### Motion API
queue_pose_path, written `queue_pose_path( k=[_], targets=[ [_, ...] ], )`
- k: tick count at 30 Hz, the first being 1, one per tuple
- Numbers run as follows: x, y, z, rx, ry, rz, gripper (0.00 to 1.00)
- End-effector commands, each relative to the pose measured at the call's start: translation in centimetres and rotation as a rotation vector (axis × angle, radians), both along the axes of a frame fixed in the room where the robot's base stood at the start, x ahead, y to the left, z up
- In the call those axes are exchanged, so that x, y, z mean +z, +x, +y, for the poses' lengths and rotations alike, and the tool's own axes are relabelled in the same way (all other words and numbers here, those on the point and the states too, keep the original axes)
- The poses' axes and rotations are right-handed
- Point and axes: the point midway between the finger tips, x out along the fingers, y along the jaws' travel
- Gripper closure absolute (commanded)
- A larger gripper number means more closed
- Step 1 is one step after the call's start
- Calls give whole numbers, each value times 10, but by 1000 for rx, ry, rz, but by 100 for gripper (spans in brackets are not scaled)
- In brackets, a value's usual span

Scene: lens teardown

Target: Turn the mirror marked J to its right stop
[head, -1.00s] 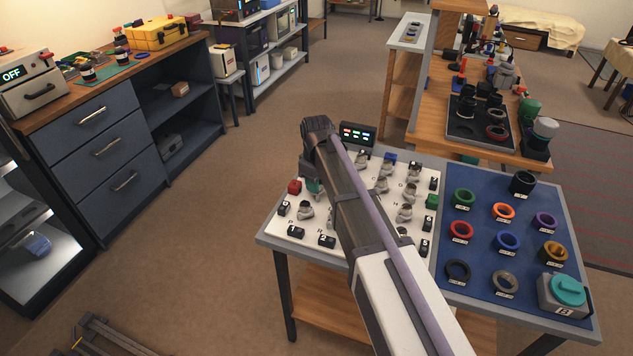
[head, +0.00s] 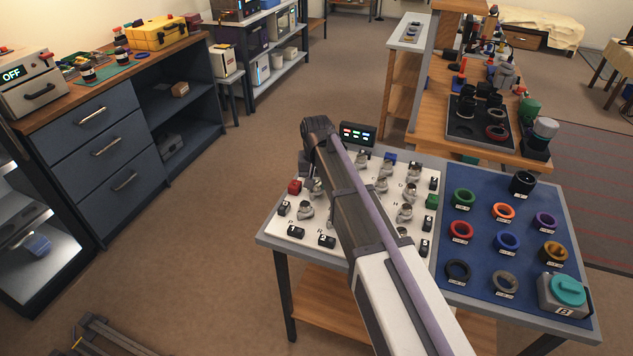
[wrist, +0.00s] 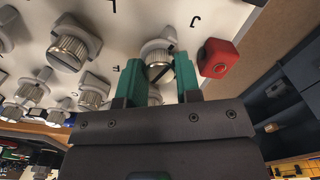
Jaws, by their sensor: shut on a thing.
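The mirror marked J (wrist: 157,54) is a grey knurled knob on a pale mount, with a dark line on its face. The letter J shows inverted beside it on the white board (wrist: 120,12). My gripper (wrist: 158,66) has green fingers on both sides of this knob and is shut on it. In the head view the mirror (head: 317,187) shows next to the red block (head: 295,187), partly behind my wrist. My fingertips are mostly hidden there.
The red block (wrist: 217,58) stands close beside one finger. Other knobs (wrist: 70,50) stand in rows nearby. A small display (head: 358,134) with coloured lights is at the board's back. A blue mat (head: 480,245) with several rings lies to the right.

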Motion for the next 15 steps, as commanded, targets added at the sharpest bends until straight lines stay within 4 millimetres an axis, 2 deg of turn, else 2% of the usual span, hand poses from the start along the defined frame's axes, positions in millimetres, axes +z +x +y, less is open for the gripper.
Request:
queue_pose_path(
  k=[9, 15],
  targets=[
    [0, -1, 0, -245, 0, 1, 92],
    [0, -1, 0, -340, 0, 1, 92]
  ],
)
